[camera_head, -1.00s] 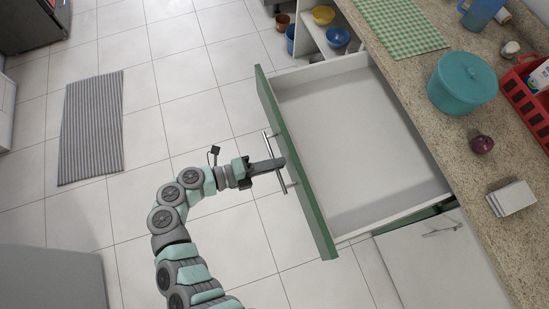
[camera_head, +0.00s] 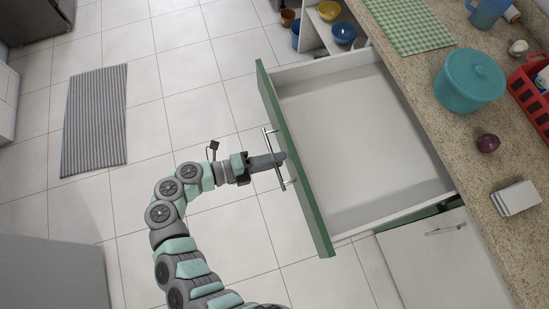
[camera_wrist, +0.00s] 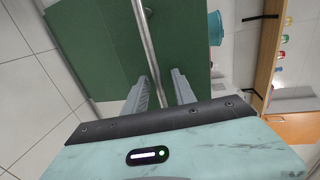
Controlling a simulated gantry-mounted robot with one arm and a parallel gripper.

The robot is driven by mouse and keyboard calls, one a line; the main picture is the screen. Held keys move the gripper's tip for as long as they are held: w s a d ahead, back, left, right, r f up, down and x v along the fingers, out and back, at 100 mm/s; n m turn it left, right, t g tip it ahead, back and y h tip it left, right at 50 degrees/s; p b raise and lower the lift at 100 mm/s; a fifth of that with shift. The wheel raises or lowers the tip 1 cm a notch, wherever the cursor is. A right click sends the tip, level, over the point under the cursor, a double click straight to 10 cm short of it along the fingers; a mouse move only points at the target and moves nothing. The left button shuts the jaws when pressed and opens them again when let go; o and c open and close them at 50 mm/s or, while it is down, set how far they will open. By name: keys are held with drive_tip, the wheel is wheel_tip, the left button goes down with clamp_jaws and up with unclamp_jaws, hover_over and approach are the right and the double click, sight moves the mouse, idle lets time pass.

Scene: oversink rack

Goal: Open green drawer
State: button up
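The green drawer (camera_head: 296,165) is pulled far out from under the counter, with its white inside empty. Its green front (camera_wrist: 95,50) fills much of the wrist view. A long metal bar handle (camera_head: 272,158) runs along the front, and it also shows in the wrist view (camera_wrist: 145,32). My gripper (camera_head: 280,160) is at the handle, with its tips close to the drawer front. In the wrist view its two fingers (camera_wrist: 164,76) stand apart, with the bar passing between them nearer the left finger. A gap shows, so they look open around the bar.
The speckled counter (camera_head: 440,130) holds a teal pot (camera_head: 469,82), a red onion (camera_head: 488,143), a red basket (camera_head: 530,97) and a green checked cloth (camera_head: 407,24). Open shelves with bowls (camera_head: 343,32) lie beyond the drawer. A striped rug (camera_head: 95,120) lies on clear tiled floor.

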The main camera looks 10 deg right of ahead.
drive_tip(key=b+v, duration=0.3)
drive_tip(key=v, duration=0.7)
drive_tip(key=shift+a, duration=0.4)
drive_tip(key=shift+s+r, duration=0.1)
